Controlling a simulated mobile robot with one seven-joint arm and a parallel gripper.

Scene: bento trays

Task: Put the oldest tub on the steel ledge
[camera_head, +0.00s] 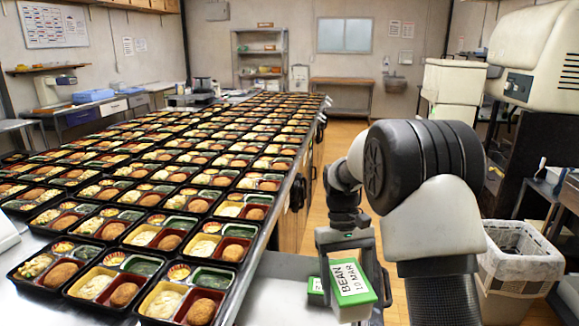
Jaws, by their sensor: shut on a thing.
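A tub with a green lid and a white label reading "BEAN 10 MAR" (352,284) hangs tilted in my gripper (348,252). My gripper is shut on it, with a finger to each side. A bare steel surface (275,290), which looks like the steel ledge, lies left of the held tub. I cannot tell if the tub touches it.
A long steel table (262,225) full of black bento trays (178,303) stands left of the steel surface. A white-lined bin (515,265) stands at the right. A pale machine (540,55) is at the upper right. The wooden floor (335,150) behind my arm is clear.

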